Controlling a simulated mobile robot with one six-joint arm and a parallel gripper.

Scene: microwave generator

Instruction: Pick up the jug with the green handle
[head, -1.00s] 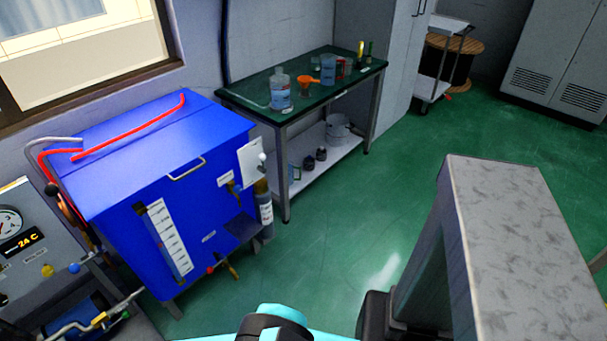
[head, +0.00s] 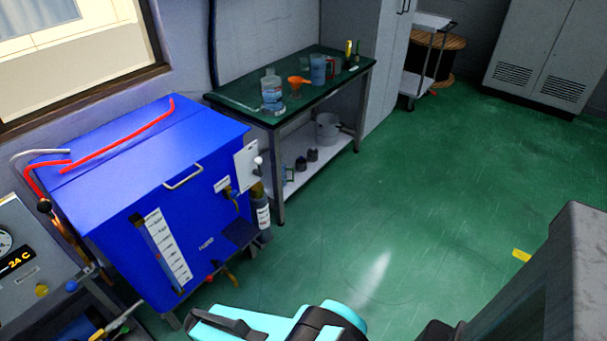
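A dark green-topped bench (head: 235,92) stands against the wall near the upper middle of the head view. On it are a clear bottle (head: 271,92), an orange vessel (head: 298,82), a bluish clear jug (head: 318,69) and a small red item (head: 331,68). I cannot tell which, if any, is the jug with the green handle; handles are too small to make out. Cyan and black links of my arm show at the bottom edge. My gripper is not in view.
A blue tank (head: 150,160) with red pipes stands at left, beside a gauge panel (head: 30,250). The bench's lower shelf (head: 300,182) holds a white bucket (head: 327,128) and small dark items. A grey block (head: 560,270) fills the lower right. Green floor between is clear.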

